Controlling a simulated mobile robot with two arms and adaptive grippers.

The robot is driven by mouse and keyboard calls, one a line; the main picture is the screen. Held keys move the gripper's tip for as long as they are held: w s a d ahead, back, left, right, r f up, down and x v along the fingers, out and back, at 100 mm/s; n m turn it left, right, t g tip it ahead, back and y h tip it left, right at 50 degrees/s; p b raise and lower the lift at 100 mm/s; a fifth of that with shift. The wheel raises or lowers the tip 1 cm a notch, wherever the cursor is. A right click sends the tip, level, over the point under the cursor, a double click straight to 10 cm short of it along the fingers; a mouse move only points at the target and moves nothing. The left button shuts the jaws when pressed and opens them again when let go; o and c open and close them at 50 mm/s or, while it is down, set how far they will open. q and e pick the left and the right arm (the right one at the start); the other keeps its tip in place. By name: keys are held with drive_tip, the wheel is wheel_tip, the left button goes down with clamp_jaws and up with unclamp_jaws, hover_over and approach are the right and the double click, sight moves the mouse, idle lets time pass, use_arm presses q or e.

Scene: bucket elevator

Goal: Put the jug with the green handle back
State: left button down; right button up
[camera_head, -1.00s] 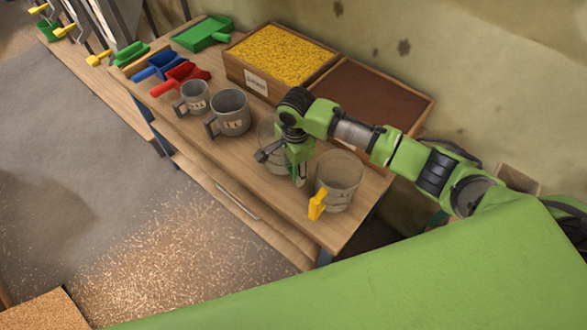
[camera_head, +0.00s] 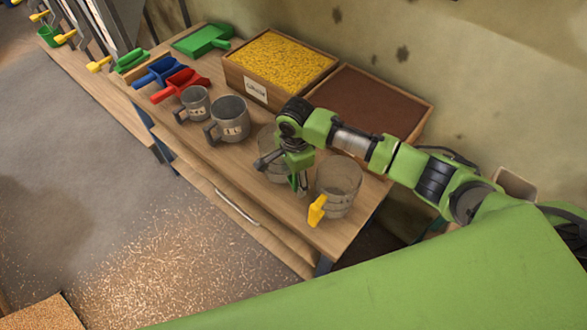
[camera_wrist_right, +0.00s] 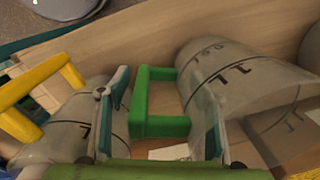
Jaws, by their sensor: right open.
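The clear jug with the green handle (camera_wrist_right: 235,85) stands on the wooden bench. Its green handle (camera_wrist_right: 143,104) shows between my fingers in the right wrist view. In the head view this jug (camera_head: 268,145) is partly hidden behind my right gripper (camera_head: 299,184). My right gripper (camera_wrist_right: 160,92) is open, with one finger on each side of the handle. I cannot tell whether a finger touches the handle or the jug. A clear jug with a yellow handle (camera_head: 340,180) stands close on the right of the gripper in the head view. My left gripper is not in view.
Two grey measuring mugs (camera_head: 229,119) (camera_head: 195,103) stand left of the gripper. Behind are a box of yellow grain (camera_head: 254,88) and a box of brown grain (camera_head: 368,98). Red, blue and green scoops (camera_head: 180,82) lie at the far left. The bench's front edge is near.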

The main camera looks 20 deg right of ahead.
drive_tip(key=r, duration=0.8)
drive_tip(key=r+b, duration=0.1)
drive_tip(key=r, duration=0.2)
drive_tip(key=shift+s+r, duration=0.3)
drive_tip(key=shift+r, duration=0.1)
